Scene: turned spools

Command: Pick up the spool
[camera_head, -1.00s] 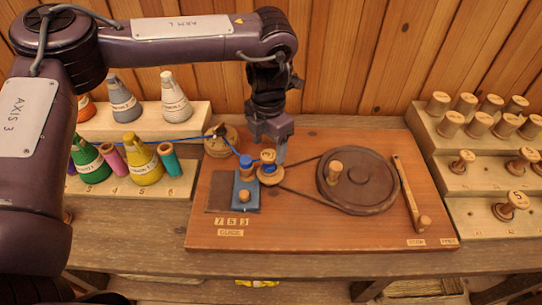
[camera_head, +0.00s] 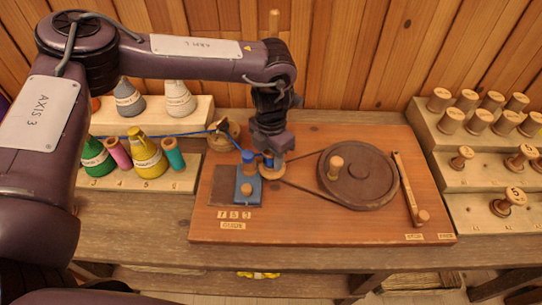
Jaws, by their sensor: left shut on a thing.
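The spool (camera_head: 268,162), wound with blue thread, is upright on the winder's spindle over a round wooden base (camera_head: 272,171). My left gripper (camera_head: 271,153) points down over it and is shut on it. The jaws hide the spool's wooden top and most of its upper part. The spool appears still down at the spindle; a gap below it cannot be made out. My right gripper is not in view.
The winder board (camera_head: 330,225) carries a large brown wheel (camera_head: 358,177), a lever (camera_head: 409,190) and a blue block (camera_head: 248,190) with a knob close left of the spool. Thread cones (camera_head: 147,157) stand left on a stepped rack; wooden spools (camera_head: 509,201) fill the right rack.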

